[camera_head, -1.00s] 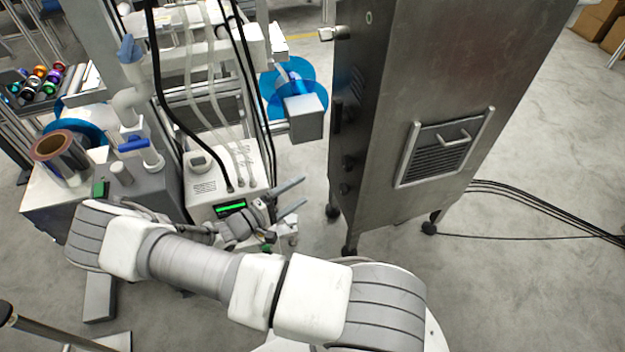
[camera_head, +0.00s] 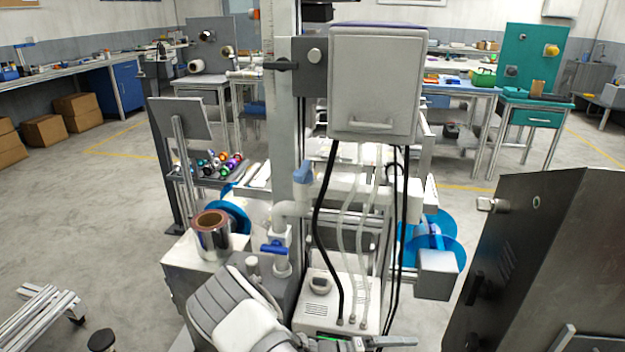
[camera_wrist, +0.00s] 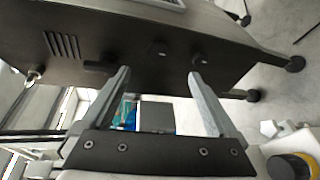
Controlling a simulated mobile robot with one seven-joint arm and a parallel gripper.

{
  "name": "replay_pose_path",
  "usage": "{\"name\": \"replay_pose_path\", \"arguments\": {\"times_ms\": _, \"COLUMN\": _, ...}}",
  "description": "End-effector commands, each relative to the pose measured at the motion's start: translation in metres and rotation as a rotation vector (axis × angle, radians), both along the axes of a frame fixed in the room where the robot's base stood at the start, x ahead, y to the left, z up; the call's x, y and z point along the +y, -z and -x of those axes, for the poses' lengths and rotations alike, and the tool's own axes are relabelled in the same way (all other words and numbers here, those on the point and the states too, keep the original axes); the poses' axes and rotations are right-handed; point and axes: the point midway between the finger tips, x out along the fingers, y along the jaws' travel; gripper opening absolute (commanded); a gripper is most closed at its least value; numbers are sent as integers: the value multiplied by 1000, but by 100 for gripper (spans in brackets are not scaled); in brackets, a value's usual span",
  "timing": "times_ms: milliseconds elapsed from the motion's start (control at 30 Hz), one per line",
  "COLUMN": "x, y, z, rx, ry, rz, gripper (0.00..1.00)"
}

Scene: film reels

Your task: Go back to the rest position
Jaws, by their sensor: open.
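My gripper (camera_wrist: 158,76) is open in the wrist view, its two grey fingers apart with nothing between them. The fingers point toward the side of a dark metal cabinet (camera_wrist: 135,50). In the head view only part of the gripper shows at the bottom edge. A silver film reel with a brown rim (camera_head: 212,236) stands upright on the box at the left, apart from my arm.
The metal cabinet (camera_head: 535,265) stands close on the right. Blue reels (camera_head: 432,240) sit behind the machine. A rack of small coloured reels (camera_head: 210,165) is behind on the left. Cables and hoses hang in the middle. Open floor (camera_head: 75,215) lies at the left.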

Motion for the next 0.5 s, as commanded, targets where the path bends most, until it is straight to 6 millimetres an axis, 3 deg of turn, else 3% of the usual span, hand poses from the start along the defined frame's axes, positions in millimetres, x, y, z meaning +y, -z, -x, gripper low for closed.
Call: {"name": "replay_pose_path", "arguments": {"times_ms": 500, "x": 30, "y": -94, "z": 25, "rx": 2, "ry": 288, "rz": -495, "gripper": 94}}
